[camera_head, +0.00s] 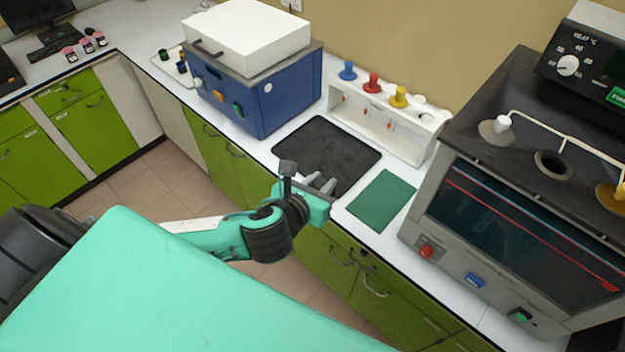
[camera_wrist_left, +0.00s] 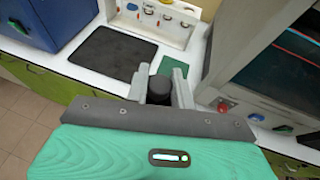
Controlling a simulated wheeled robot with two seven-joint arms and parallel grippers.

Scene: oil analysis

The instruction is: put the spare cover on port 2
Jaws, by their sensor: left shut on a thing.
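My left gripper (camera_head: 321,186) is over the counter's front edge, by the black mat. In the left wrist view its fingers (camera_wrist_left: 159,78) are shut on a black round piece (camera_wrist_left: 158,92), probably the spare cover; I cannot make this piece out in the head view. The grey heater unit (camera_head: 480,90) at the right has a row of ports on its dark top. The middle port, probably port 2, is an open round hole (camera_head: 553,164). A white cap (camera_head: 502,122) is at the port left of it and a yellow-brown piece (camera_head: 613,192) at the right one. My right gripper is not in view.
A white rack (camera_head: 390,128) with blue, red, yellow and white knobs stands behind the black mat (camera_head: 327,152). A green mat (camera_head: 381,200) lies between the gripper and the heater unit. A blue machine (camera_head: 260,98) stands left. Thin white rods cross above the ports.

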